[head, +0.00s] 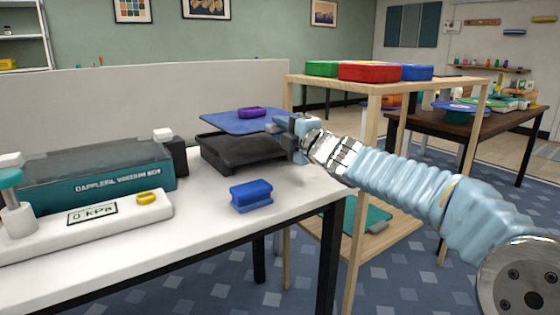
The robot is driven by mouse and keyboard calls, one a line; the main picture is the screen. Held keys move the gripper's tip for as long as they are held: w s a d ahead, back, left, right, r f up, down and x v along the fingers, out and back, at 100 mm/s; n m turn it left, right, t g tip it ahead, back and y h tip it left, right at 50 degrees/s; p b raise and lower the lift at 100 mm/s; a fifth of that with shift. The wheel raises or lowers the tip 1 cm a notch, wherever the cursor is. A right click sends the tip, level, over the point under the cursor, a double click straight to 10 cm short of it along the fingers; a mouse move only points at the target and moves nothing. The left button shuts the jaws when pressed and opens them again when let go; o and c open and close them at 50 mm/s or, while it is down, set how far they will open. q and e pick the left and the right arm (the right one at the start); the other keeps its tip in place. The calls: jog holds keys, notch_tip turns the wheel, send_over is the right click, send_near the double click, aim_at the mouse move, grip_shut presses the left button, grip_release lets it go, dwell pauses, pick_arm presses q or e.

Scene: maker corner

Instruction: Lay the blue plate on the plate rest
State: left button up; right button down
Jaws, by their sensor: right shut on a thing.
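The blue plate (222,124) is a flat sheet above a black tray-like stand (232,158) on the white table, which looks like the plate rest. A purple ring-shaped piece (251,113) lies on the plate. My right gripper (284,129) is shut on the plate's right edge. The plate's left and front edges show a gap above the black stand; whether it touches at the back is hidden. My left gripper is out of view.
A blue grooved block (251,195) lies in front of the stand. A teal vacuum box (100,177) and a white gauge base with a yellow ring (147,198) stand left. A wooden shelf (367,88) with coloured trays rises to the right. The table's front right is clear.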

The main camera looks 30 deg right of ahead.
jog(key=shift+w+d+f+b, duration=0.4)
jog(key=shift+w+f+b, duration=0.15)
jog(key=shift+f, duration=0.85)
jog(key=shift+w+d+f+b, duration=0.4)
jog(key=shift+w+f, duration=0.25)
jog(key=shift+f, duration=0.75)
jog(key=shift+w+d+f+b, duration=0.35)
jog(key=shift+w+f+b, duration=0.25)
jog(key=shift+f, duration=0.8)
jog(key=shift+f, duration=0.25)
jog(key=c, duration=0.9)
grip_release()
